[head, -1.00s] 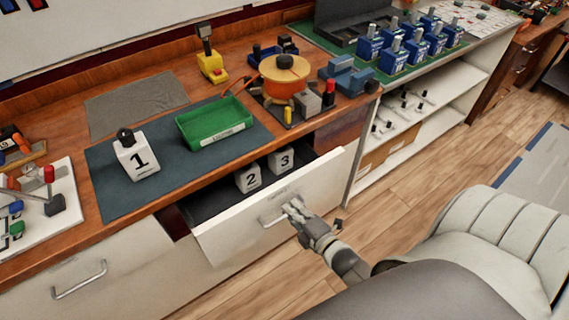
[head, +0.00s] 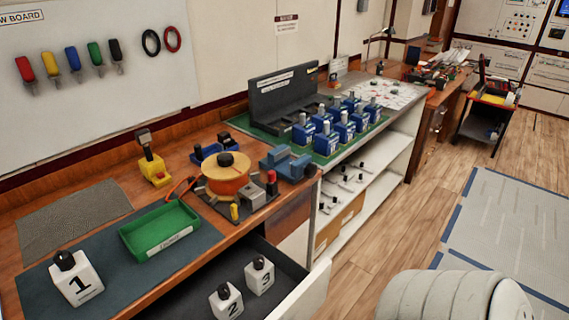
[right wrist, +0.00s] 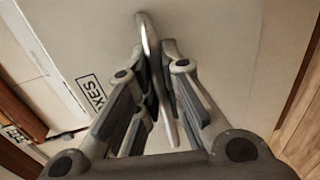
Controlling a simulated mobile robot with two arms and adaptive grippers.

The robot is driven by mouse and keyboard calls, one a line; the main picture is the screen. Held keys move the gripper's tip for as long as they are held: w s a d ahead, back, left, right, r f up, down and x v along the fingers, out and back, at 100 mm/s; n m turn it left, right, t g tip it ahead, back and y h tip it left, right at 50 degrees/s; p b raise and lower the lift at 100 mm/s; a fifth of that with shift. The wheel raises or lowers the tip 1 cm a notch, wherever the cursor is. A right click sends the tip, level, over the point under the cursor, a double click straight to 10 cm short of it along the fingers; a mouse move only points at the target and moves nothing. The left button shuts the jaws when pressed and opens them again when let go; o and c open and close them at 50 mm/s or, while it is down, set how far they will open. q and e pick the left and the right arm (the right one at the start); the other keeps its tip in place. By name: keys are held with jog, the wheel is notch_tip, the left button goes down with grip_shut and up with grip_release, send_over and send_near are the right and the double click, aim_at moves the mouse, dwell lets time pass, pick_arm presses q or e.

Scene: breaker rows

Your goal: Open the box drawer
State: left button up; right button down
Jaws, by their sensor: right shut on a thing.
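The box drawer (head: 312,294) stands pulled out under the workbench, with its dark inside showing and its pale front at the lower edge of the head view. White blocks marked 2 (head: 226,304) and 3 (head: 259,277), with black knobs, stand upright in it. In the right wrist view the drawer front (right wrist: 215,35) carries a label ending in "XES" and a metal bar handle (right wrist: 146,35). My right gripper (right wrist: 154,62) is shut around this handle. It is out of the head view. My left gripper is not in view.
On the bench are a block marked 1 (head: 76,279), a green tray (head: 161,232), an orange spool (head: 225,177) and a yellow-based device (head: 153,162). Blue breakers (head: 327,138) stand in rows farther back. Open shelves (head: 365,190) lie right of the drawer; wooden floor (head: 345,275) is clear there.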

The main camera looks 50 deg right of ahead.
jog(key=shift+s, duration=0.1)
dwell(0.3)
jog(key=c, duration=1.5)
grip_release()
jog(key=v, duration=1.2)
